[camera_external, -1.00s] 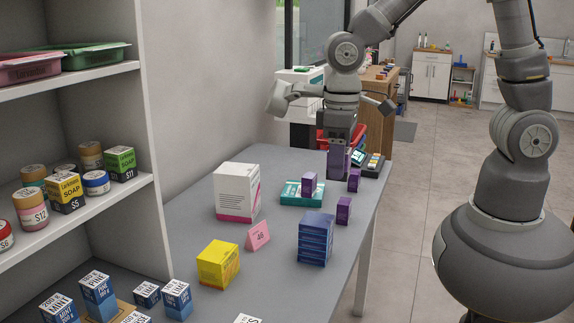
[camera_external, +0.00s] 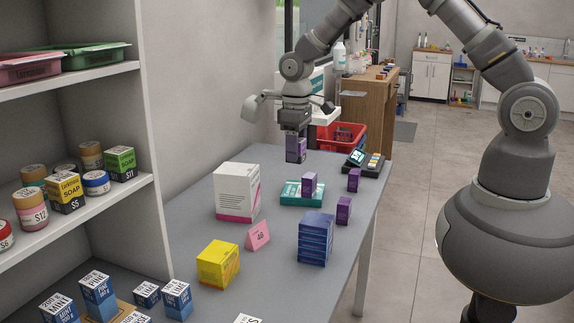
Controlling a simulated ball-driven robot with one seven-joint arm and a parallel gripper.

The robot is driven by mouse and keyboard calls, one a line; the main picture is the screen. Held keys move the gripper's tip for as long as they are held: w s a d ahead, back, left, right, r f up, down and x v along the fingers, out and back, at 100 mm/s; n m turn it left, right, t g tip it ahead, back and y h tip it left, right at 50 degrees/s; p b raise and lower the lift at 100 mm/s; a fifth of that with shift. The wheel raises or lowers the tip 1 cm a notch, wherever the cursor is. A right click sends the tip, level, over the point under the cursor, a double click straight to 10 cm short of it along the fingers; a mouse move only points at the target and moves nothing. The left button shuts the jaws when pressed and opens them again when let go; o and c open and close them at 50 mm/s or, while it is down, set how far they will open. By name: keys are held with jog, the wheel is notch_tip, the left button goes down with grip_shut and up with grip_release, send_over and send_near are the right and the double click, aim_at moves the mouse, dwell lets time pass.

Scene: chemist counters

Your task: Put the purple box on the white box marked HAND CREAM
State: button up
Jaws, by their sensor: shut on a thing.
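My gripper (camera_external: 296,138) is shut on a purple box (camera_external: 297,154), held upright over the far end of the grey counter. I cannot tell how far it is above the surface. A large white box (camera_external: 237,188) with a pink lower band stands nearer, to the left of my gripper and well apart from it. Its print is too small to read, so I cannot confirm HAND CREAM on it.
A pink card marked 46 (camera_external: 258,235), a yellow box (camera_external: 218,264) and a dark blue stack (camera_external: 315,240) stand nearer on the counter (camera_external: 270,290). A card terminal (camera_external: 356,158) is at the far right. A white shelf (camera_external: 153,130) rises at left.

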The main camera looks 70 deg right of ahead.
jog(key=b, duration=0.1)
send_over(246, 170)
notch_tip(246, 170, down, 2)
jog(key=shift+f, duration=0.1)
jog(key=shift+f+b, duration=0.55)
jog(key=shift+f, duration=1.1)
jog(key=shift+f, duration=0.2)
jog(key=o, duration=1.1)
jog(key=shift+r, duration=0.1)
